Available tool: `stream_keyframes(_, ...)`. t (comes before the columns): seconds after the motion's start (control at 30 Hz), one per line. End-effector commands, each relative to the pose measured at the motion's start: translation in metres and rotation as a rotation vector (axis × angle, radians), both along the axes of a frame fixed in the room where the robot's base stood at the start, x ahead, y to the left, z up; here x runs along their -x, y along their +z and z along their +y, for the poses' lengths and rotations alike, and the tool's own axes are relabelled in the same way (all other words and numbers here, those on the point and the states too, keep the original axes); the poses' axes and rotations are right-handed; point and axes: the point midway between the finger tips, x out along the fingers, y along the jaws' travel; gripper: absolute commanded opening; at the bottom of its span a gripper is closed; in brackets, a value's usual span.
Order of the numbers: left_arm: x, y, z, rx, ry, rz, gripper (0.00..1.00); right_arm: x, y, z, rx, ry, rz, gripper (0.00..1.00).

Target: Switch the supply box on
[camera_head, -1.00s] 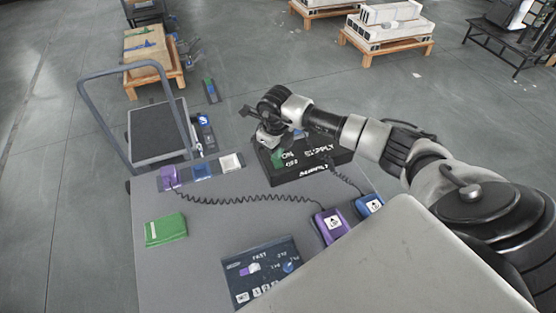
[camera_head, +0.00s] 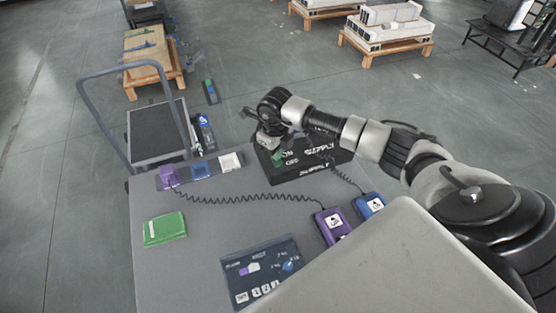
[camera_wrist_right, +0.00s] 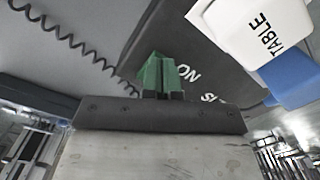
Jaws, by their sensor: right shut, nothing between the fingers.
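The supply box (camera_head: 318,168) is black with white lettering and stands at the far right edge of the grey table. My right gripper (camera_head: 271,146) is shut and empty, pointing down at the switch. My left gripper is not in view.
A white and blue block marked TABLE (camera_wrist_right: 265,40) is close to the right gripper. Purple (camera_head: 331,226) and blue (camera_head: 369,205) handsets with coiled cables lie on the table. A green box (camera_head: 164,229) and a dark panel (camera_head: 262,271) lie in front. A trolley (camera_head: 157,130) stands behind.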

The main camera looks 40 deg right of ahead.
Motion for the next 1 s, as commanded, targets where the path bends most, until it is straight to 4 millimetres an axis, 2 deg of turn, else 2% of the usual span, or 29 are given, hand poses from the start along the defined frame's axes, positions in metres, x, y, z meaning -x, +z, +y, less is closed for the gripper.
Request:
stream_keyframes(0.07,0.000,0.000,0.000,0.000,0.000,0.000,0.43,0.002,-0.003,0.000,0.000,0.000,0.007,0.00)
stream_keyframes(0.23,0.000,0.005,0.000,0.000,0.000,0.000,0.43,0.002,0.003,0.001,0.001,0.001,0.009,0.00)
stream_keyframes(1.0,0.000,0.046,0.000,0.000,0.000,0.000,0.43,0.001,0.066,0.000,0.000,0.001,0.004,0.00)
